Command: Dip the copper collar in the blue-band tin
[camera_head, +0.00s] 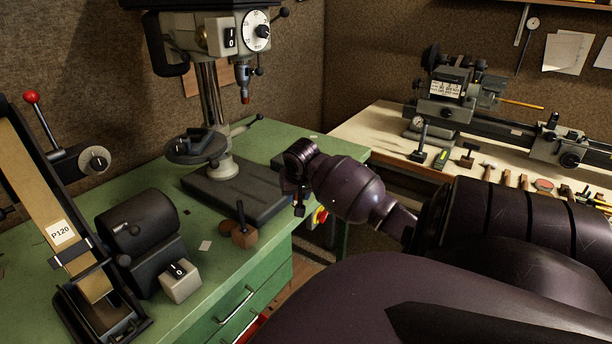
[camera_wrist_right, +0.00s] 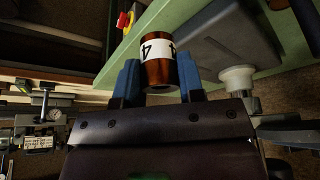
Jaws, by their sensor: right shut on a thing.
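My right gripper (camera_head: 298,192) hangs beside the right edge of the green bench in the head view, seen mostly from behind. In the right wrist view its two blue fingers (camera_wrist_right: 158,72) are shut on a copper-brown cylinder, which looks like the copper collar (camera_wrist_right: 158,74). The collar has a white band with a dark "4" on it. In the head view the collar cannot be made out clearly. I see no blue-band tin in either view. My left gripper is not in view.
The green bench (camera_head: 215,262) carries a drill press (camera_head: 222,165), a belt sander (camera_head: 82,262) and a small brown block with a handle (camera_head: 244,235). A red stop button (camera_head: 321,216) is close to my right gripper. A lathe (camera_head: 470,115) stands on the back-right bench.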

